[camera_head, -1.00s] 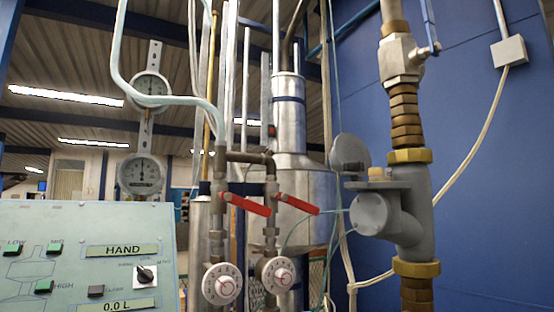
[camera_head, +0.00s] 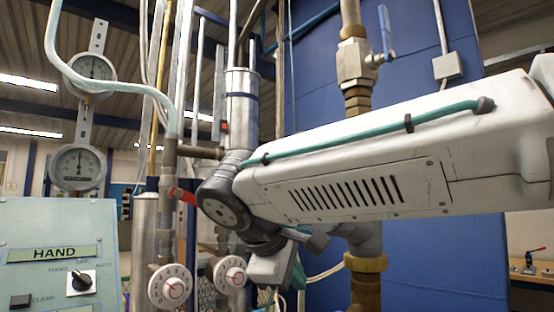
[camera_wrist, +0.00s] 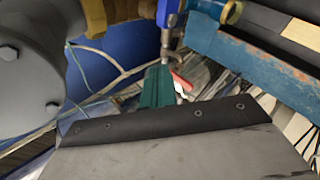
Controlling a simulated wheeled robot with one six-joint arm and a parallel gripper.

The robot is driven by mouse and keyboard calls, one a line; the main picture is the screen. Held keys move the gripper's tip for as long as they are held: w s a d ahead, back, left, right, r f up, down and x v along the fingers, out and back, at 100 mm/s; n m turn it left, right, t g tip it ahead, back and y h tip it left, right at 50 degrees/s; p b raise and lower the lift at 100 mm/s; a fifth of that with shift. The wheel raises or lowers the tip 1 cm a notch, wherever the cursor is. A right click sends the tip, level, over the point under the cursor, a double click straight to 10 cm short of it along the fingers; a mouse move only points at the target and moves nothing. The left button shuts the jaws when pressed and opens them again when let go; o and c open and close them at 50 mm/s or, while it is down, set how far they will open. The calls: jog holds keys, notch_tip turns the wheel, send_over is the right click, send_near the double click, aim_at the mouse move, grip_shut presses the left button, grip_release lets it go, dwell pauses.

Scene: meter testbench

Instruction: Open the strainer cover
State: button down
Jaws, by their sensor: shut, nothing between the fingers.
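A large grey rounded body with bolt heads (camera_wrist: 28,70) fills the left of the wrist view. It looks like part of the strainer, but I cannot tell whether this face is its cover. My gripper (camera_wrist: 158,75) shows as a green finger piece beyond a dark bracket, shut and empty, to the right of the grey body and apart from it in the picture. In the head view my white arm crosses in front of the strainer and hides its cover. Only a bit of the grey pipe body (camera_head: 366,240) shows below the arm.
A brass collar (camera_head: 366,263) and a valve with a blue lever (camera_head: 386,32) stand on the pipe. A red lever (camera_head: 181,195), white dials (camera_head: 170,286) and a control panel (camera_head: 45,235) are on the left. A blue-painted beam (camera_wrist: 260,75) crosses the wrist view.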

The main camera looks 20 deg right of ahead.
jog(key=w+a+r+n+t+h, duration=0.1)
jog(key=w+a+r+t+h, duration=0.15)
jog(key=r, duration=0.45)
jog(key=w+a+r+t+h, duration=0.15)
jog(key=a+r, duration=0.25)
jog(key=r, duration=0.4)
jog(key=w+a+r+n+t+h, duration=0.1)
jog(key=w+a+r+t+h, duration=0.15)
jog(key=r, duration=0.45)
jog(key=w+d, duration=0.2)
jog(key=d, duration=0.6)
jog(key=shift+w+d+r+g+y, duration=0.25)
jog(key=shift+d+g+y, duration=0.1)
jog(key=shift+g+y, duration=0.1)
